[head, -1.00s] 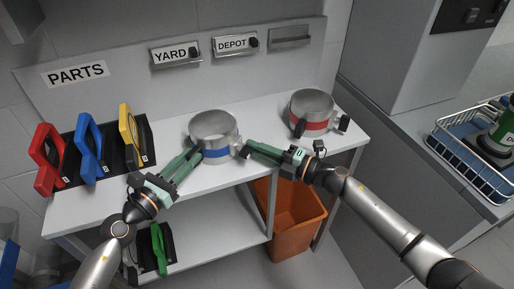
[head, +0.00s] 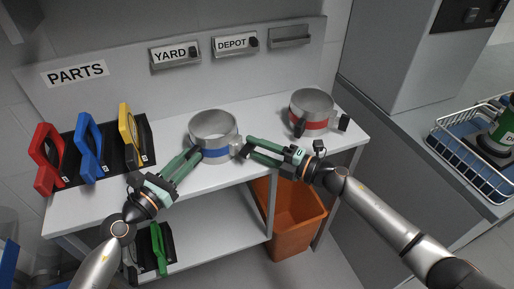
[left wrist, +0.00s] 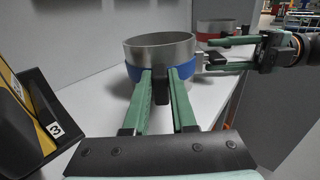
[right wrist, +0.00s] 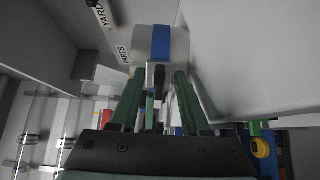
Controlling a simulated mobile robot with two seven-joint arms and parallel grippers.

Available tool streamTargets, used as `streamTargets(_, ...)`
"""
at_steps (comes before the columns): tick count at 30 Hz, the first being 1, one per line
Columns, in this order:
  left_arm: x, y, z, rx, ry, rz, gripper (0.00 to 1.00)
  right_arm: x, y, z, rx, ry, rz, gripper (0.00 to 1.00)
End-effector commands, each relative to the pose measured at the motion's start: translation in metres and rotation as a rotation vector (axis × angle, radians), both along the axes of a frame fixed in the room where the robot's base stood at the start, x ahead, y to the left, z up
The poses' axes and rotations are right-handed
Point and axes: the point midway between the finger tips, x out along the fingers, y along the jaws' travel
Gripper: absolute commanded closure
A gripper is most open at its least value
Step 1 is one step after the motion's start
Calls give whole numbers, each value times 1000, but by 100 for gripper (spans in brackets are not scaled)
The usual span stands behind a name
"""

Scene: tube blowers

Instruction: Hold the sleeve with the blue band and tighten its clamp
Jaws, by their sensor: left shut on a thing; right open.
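The sleeve with the blue band (head: 214,129) is a grey metal ring standing upright on the white shelf; it also shows in the left wrist view (left wrist: 158,50). My left gripper (head: 195,155) is shut on the black grip (left wrist: 161,88) at the sleeve's front. The clamp (head: 243,150) with its dark knob sits on the sleeve's right side. My right gripper (head: 250,146) is open at the clamp. In the right wrist view its fingers stand either side of the clamp (right wrist: 158,76), with gaps visible; contact is not clear.
A red-banded sleeve (head: 312,108) stands further right on the shelf (head: 110,200). Red, blue (head: 88,146) and yellow (head: 129,130) handled parts stand in a black rack at left. A green part (head: 158,248) sits on the lower shelf. An orange bin (head: 295,220) stands below.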

Motion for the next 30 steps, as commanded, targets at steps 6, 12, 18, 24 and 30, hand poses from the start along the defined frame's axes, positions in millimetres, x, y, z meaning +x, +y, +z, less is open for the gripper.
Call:
streamTargets(6, 0, 0, 0, 0, 0, 1, 100, -9, -14, -1, -3, 1, -1, 54)
streamTargets(12, 0, 0, 0, 0, 0, 1, 100, -33, -50, -2, -4, 4, -1, 54)
streamTargets(18, 0, 0, 0, 0, 0, 1, 100, -54, -81, -1, -2, 2, -1, 54)
streamTargets(24, 0, 0, 0, 0, 0, 1, 100, -65, -98, 0, 0, 2, 0, 54)
streamTargets(30, 0, 0, 0, 0, 0, 0, 100, -66, -101, 0, 1, -1, 0, 54)
